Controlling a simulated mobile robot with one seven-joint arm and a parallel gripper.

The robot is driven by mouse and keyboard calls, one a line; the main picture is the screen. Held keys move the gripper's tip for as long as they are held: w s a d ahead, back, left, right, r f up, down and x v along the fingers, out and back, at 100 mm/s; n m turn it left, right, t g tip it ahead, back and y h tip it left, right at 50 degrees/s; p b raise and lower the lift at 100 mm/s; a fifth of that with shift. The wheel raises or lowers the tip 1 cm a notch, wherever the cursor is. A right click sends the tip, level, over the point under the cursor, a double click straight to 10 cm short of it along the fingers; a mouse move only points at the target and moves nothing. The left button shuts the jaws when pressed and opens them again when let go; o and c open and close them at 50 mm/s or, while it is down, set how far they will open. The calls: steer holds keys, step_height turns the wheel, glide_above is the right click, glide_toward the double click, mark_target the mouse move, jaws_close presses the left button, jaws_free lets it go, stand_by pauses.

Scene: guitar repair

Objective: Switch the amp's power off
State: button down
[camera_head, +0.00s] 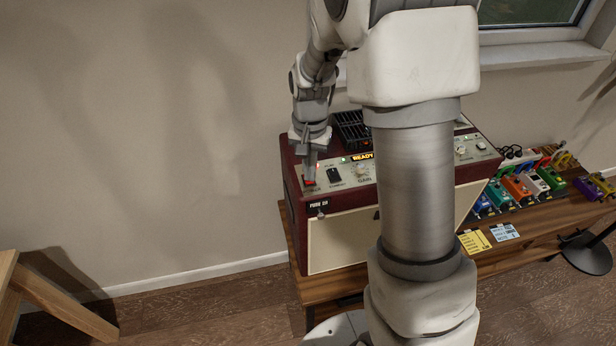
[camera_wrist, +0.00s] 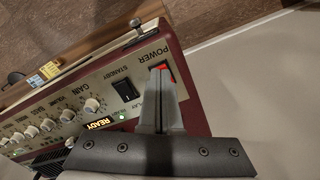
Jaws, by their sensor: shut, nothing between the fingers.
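The amp (camera_head: 335,236) is a dark red cabinet with a cream front, standing on a wooden bench. Its top panel carries a red power switch (camera_head: 309,182) at the left end, beside a black standby switch (camera_head: 334,175). My gripper (camera_head: 310,176) is shut and empty, pointing down at the power switch. In the wrist view the closed fingertips (camera_wrist: 161,70) overlap the red power switch (camera_wrist: 168,72), hiding part of it; I cannot tell whether they touch. The black standby switch (camera_wrist: 126,90) is clear of the fingers. A yellow READY display (camera_wrist: 99,124) and a green light are lit.
Several knobs (camera_wrist: 92,104) line the amp panel beside the switches. Colourful pedals (camera_head: 516,188) and two cards (camera_head: 474,242) lie on the bench at right. A wall stands behind the amp. A wooden frame (camera_head: 62,300) stands at lower left.

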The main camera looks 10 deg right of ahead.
steer(key=shift+f, duration=0.4)
steer(key=shift+r, duration=0.1)
steer(key=shift+r+p, duration=2.4)
steer(key=shift+r, duration=1.1)
steer(key=s+r+n+t, duration=0.3)
steer(key=s+r, duration=0.5)
steer(key=r, duration=0.5)
steer(key=s+r+n+t, duration=0.2)
steer(key=s+r, duration=0.3)
steer(key=s, duration=0.7)
steer(key=shift+s+n+t, duration=0.25)
steer(key=shift+n+t, duration=0.05)
steer(key=shift+n, duration=0.2)
steer(key=shift+d, duration=0.2)
